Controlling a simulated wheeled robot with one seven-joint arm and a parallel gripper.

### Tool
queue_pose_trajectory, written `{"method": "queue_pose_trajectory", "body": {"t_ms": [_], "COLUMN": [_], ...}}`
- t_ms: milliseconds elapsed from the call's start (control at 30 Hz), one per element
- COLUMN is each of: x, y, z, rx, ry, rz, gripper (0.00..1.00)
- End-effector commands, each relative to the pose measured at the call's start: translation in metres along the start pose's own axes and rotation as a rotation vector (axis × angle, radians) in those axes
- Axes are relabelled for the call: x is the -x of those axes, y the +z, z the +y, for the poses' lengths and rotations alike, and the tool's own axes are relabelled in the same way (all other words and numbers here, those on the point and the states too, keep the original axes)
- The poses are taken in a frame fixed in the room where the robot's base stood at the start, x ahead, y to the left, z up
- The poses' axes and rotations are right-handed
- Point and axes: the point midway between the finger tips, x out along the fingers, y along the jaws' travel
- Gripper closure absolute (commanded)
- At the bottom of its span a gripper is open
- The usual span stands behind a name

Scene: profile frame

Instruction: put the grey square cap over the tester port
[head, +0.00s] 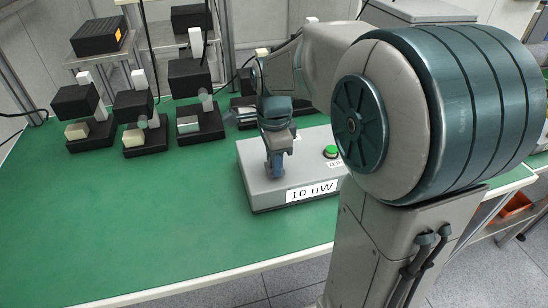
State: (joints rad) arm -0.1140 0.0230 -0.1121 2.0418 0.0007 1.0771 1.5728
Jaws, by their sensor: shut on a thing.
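The tester (262,189) is a low grey box with a "10 uW" label on its front and a green button on top. It stands on the green bench in the middle of the view. My gripper (275,173) points down over the left part of the tester's top. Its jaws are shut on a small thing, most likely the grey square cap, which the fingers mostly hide. I cannot tell whether it touches the tester. The tester port is not clearly visible; my gripper covers that part of the top.
Several black fixtures with blocks stand along the back of the bench, one at the far left (75,103) and one behind the tester's left (190,74). A black box (98,36) sits on a raised stand. My arm hides the tester's right end. The bench's left front is clear.

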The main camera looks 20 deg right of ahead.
Motion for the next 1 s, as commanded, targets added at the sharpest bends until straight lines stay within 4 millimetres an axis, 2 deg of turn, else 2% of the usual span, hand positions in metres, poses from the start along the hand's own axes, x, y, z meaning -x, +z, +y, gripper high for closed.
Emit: {"method": "queue_pose_trajectory", "body": {"t_ms": [467,500,600,867,1000], "x": [-0.005,-0.005,-0.005,-0.004,0.006], "y": [0.0,0.0,0.0,0.0,0.0], "z": [0.0,0.0,0.0,0.0,-0.001], "rx": [0.0,0.0,0.0,0.0,0.0], "ry": [0.0,0.0,0.0,0.0,-0.003], "rz": [0.0,0.0,0.0,0.0,0.0], "gripper": [0.86,0.62,0.4,0.4,0.4]}}
